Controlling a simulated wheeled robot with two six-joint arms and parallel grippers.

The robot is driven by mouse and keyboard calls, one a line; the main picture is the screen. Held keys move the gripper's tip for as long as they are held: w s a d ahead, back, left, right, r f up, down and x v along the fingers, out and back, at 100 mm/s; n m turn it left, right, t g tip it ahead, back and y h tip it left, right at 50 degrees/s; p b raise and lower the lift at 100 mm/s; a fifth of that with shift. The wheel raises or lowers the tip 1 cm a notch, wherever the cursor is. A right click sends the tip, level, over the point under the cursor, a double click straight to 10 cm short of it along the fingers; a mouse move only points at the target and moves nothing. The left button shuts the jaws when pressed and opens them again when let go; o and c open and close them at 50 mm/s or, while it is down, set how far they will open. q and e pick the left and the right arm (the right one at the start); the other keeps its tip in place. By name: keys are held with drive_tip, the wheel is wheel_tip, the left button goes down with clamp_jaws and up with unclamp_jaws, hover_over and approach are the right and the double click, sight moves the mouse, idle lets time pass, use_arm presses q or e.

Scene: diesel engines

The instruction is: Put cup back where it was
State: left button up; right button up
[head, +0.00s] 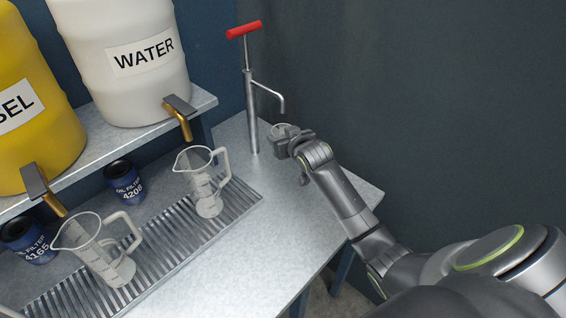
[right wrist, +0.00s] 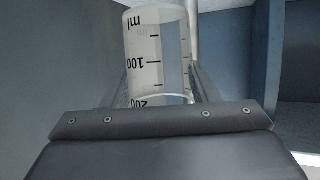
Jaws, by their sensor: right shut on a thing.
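A clear graduated cup (right wrist: 150,45) with "ml" and black number marks is between the two fingers of my right gripper (right wrist: 160,85) in the right wrist view. In the head view my right gripper (head: 289,143) is shut on this cup, and only the cup's rim (head: 281,129) shows above the jaws. The cup is below the spout of the red-handled hand pump (head: 251,100). Whether its base touches the table cannot be told, as the gripper hides it. My left gripper is not in view.
Two clear jugs (head: 201,180) (head: 103,262) stand on the slatted drain grate (head: 150,250). Oil filters (head: 124,182) (head: 27,240) stand behind it. A white water barrel (head: 135,65) and a yellow barrel (head: 35,110) with taps sit on the shelf (head: 203,103). The metal table (head: 265,215) is clear right of the grate.

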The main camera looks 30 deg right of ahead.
wheel_tip(320, 180, down, 3)
drive_tip(key=shift+s+r, duration=0.1)
wheel_tip(320, 180, down, 4)
drive_tip(key=shift+f+p, duration=0.1)
drive_tip(key=shift+p, duration=0.2)
drive_tip(key=shift+f, duration=0.2)
drive_tip(key=shift+f, duration=0.15)
drive_tip(key=o, duration=1)
drive_tip(key=shift+o, duration=0.2)
drive_tip(key=shift+s, duration=0.1)
drive_tip(key=v, duration=1.2)
drive_tip(key=shift+b, duration=0.3)
